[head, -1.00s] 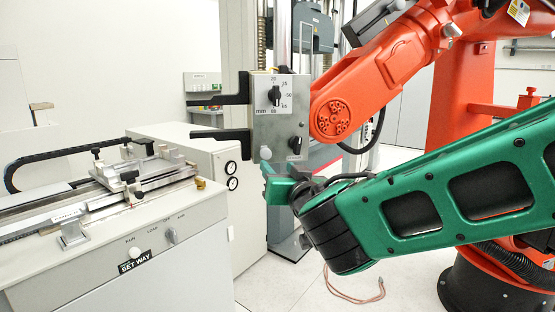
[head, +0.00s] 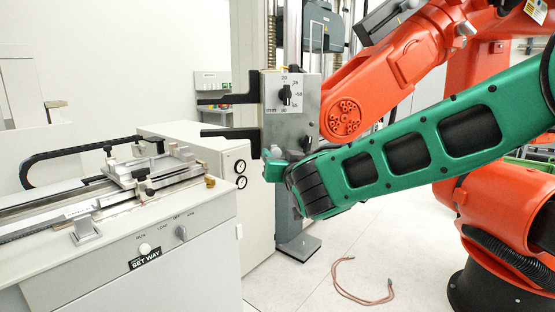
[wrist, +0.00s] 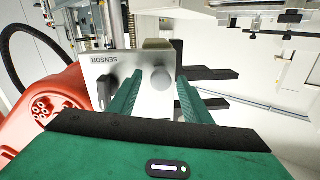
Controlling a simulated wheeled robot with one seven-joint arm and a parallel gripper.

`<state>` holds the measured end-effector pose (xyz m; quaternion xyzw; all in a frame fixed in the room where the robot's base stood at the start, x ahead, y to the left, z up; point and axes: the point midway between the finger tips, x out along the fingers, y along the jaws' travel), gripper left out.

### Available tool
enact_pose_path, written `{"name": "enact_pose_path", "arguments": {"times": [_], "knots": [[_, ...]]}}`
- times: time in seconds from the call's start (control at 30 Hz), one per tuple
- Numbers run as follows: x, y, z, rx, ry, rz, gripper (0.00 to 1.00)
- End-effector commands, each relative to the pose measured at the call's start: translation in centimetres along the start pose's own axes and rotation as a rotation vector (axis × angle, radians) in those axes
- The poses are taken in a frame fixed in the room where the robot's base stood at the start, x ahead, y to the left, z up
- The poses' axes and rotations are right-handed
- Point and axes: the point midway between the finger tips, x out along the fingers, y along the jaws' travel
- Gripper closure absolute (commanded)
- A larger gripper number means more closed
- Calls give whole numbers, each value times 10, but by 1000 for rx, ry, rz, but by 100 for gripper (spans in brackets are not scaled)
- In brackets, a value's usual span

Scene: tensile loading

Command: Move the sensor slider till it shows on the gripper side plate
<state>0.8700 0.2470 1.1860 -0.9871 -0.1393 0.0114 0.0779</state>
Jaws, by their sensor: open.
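The gripper side plate (head: 275,130) is a silver plate with a numbered dial (head: 285,95) and two black jaws (head: 230,98) pointing left. In the wrist view the plate (wrist: 150,100) bears the word SENSOR, with a dark knob (wrist: 107,88) beside it. A rounded grey piece (wrist: 160,80) shows between my fingertips; I cannot tell whether it is the slider. My gripper (wrist: 160,76) is open, its two green fingers reaching to the plate. In the head view its green end (head: 275,170) is at the plate's lower edge, and contact is unclear.
An orange robot arm (head: 380,85) stands close behind and right of the plate. A bench with a rail carriage (head: 150,170) and a SET WAY label (head: 145,258) is at left. A cable (head: 360,290) lies on the otherwise clear floor.

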Motion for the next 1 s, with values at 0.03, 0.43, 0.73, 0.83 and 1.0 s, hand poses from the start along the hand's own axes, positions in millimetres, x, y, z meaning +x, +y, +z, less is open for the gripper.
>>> {"name": "enact_pose_path", "arguments": {"times": [0.03,0.43,0.73,0.83,1.0], "knots": [[0,0,0,0,0,0,55],[0,0,-3,0,1,1,100],[0,0,-7,-1,2,2,69],[0,0,-7,0,1,2,55],[0,0,-7,0,1,1,55]]}}
